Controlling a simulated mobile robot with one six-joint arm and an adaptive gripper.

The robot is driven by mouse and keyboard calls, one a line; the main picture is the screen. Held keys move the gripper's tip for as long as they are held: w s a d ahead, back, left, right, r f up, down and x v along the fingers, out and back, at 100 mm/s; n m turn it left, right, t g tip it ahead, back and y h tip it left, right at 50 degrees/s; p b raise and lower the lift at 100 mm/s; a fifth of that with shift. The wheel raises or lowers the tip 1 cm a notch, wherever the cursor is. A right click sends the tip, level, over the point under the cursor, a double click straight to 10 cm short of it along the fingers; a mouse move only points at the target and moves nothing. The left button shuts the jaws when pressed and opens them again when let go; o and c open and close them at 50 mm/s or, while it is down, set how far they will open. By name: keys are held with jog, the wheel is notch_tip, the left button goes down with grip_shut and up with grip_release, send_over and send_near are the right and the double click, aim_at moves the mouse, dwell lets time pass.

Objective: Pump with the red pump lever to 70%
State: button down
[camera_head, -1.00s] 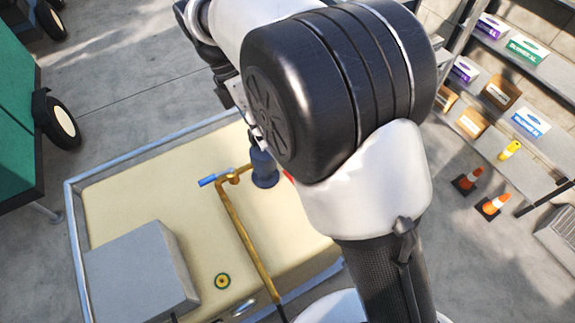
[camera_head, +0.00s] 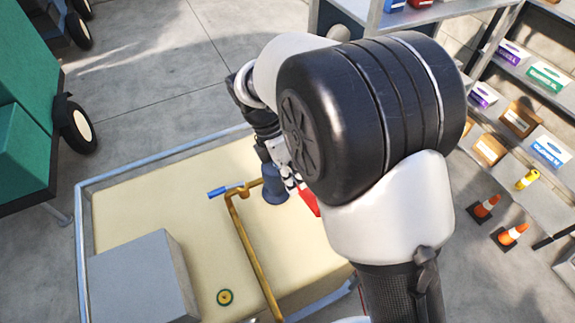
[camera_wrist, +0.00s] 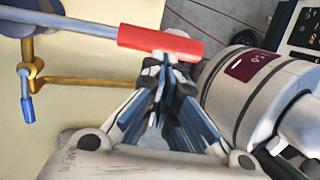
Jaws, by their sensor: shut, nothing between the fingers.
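The red pump lever (camera_head: 308,201) shows in the head view, partly covered by my arm, to the right of the blue pump body (camera_head: 276,186). In the wrist view the lever's red grip (camera_wrist: 160,41) lies nearly level on a grey rod (camera_wrist: 70,20) that runs to the left. My gripper (camera_wrist: 165,62) is shut and empty, with its fingertips at the lower edge of the red grip; I cannot tell whether they touch it. In the head view my gripper (camera_head: 291,182) is small and close to the lever.
A brass pipe (camera_head: 250,255) with a blue valve handle (camera_head: 221,191) runs over the cream tank top (camera_head: 140,205). A grey box (camera_head: 140,280) stands front left. A light cylinder (camera_wrist: 250,90) and a dark panel with lit digits (camera_wrist: 305,35) stand right in the wrist view.

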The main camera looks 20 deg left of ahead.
jog(key=shift+x, duration=1.6)
jog(key=shift+f+b, duration=0.1)
jog(key=shift+b, duration=0.2)
notch_tip(320, 180, down, 17)
jog(key=s+d+t+y+b, duration=0.2)
jog(key=d+t+y+b, duration=0.1)
jog(key=b, duration=1.2)
jog(key=shift+s+t+y, duration=0.3)
jog(key=shift+s+y, duration=0.05)
jog(key=shift+y, duration=0.25)
jog(key=shift+m, duration=0.3)
jog(key=p+v, duration=0.7)
jog(key=v, duration=0.8)
jog(key=shift+p, duration=0.4)
